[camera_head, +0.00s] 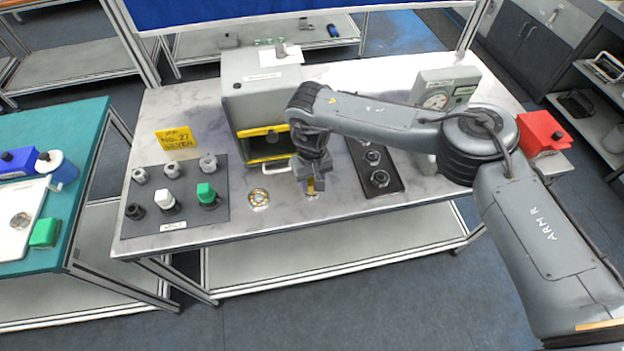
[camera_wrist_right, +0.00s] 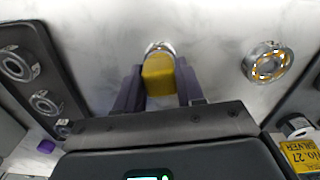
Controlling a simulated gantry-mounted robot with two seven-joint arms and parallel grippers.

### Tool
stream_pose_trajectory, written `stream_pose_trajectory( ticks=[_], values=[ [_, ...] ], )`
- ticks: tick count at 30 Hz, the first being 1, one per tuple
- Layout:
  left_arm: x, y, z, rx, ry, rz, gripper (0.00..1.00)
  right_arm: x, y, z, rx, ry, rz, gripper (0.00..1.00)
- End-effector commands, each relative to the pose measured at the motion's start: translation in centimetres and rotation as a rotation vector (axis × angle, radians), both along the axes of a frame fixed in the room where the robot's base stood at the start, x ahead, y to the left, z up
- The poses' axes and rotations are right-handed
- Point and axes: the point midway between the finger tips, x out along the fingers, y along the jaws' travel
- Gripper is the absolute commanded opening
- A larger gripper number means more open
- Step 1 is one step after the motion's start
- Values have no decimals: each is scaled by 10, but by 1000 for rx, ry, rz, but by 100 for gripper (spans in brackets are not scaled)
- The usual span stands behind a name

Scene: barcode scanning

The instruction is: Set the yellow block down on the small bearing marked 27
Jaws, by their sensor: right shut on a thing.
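My right gripper (camera_head: 313,184) points down over the front middle of the marble-topped table. It is shut on the yellow block (camera_wrist_right: 158,75), which sits between the purple fingers in the right wrist view. A small silver bearing (camera_wrist_right: 160,47) shows partly past the end of the block, which hides the rest. I cannot tell whether block and bearing touch, and no number on the bearing is readable. Another bearing (camera_head: 258,198), with a yellow-orange ring, lies on the table to the left; it also shows in the right wrist view (camera_wrist_right: 268,62). My left gripper is not in view.
A yellow card (camera_head: 177,138) reads No. 27 silver. A dark mat (camera_head: 143,215) with knobs and plugs lies left. A dark tray (camera_head: 385,188) of round fittings lies close right of the gripper. A grey box (camera_head: 245,98) with a yellow-edged opening stands behind.

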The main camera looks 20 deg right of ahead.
Motion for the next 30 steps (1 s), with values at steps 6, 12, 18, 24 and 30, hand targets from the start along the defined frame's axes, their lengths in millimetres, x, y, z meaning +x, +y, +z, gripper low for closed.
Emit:
stream_pose_trajectory(
  ticks=[6, 12, 18, 24, 30],
  values=[
    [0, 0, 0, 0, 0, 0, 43, 0, 0, 0, 0, 0, 0, 1],
    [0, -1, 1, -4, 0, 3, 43, 0, 0, -2, 0, 1, 0, 1],
    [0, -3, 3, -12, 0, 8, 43, 0, 0, -6, 0, 0, -2, 1],
    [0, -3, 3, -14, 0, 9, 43, 0, 0, -6, 0, 0, -1, 67],
    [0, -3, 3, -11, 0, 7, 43, 0, 0, -6, 0, 0, -1, 68]
  ],
)
